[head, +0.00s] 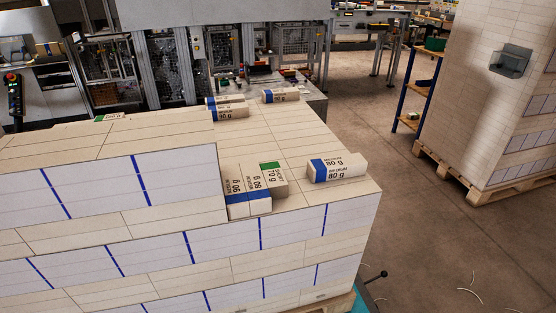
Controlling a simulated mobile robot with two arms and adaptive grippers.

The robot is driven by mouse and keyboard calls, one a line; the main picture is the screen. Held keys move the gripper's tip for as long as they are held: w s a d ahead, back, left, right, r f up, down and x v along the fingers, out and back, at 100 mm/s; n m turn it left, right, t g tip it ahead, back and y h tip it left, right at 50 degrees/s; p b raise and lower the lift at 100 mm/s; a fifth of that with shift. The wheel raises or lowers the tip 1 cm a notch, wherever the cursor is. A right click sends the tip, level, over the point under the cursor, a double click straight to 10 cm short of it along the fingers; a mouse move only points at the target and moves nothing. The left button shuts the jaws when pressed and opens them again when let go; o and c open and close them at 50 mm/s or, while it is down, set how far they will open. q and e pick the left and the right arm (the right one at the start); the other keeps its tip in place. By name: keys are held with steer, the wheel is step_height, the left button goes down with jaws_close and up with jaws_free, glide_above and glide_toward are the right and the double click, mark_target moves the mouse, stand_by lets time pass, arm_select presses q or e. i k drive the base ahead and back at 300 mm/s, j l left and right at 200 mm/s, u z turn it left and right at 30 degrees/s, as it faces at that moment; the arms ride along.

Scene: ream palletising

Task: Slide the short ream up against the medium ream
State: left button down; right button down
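A ream with a green band (274,182), marked 70 g and seemingly the short one, lies on the lower step of the large pallet stack. Two blue-banded reams marked 80 g, seemingly medium, lie just left of it: the nearer left one (236,184) and the middle one (255,181). The green-banded ream looks close beside the middle one; I cannot tell whether they touch. Another blue-banded 80 g ream (345,166) lies to the right, apart from it across a gap of bare stack top. Neither of my grippers is in view.
The stack's higher layer (180,165) rises left of these reams. More blue-banded reams (230,112) and (281,95) lie at the stack's far end. A machine stands behind. A tall wrapped pallet (490,110) stands right, with open floor (420,230) between.

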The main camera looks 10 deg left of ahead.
mark_target(277, 183)
steer(key=k+l+z, duration=0.1)
steer(key=l+z, duration=0.2)
steer(key=l, duration=0.45)
steer(key=l+z, duration=0.25)
steer(key=l, duration=0.5)
steer(key=k, duration=0.05)
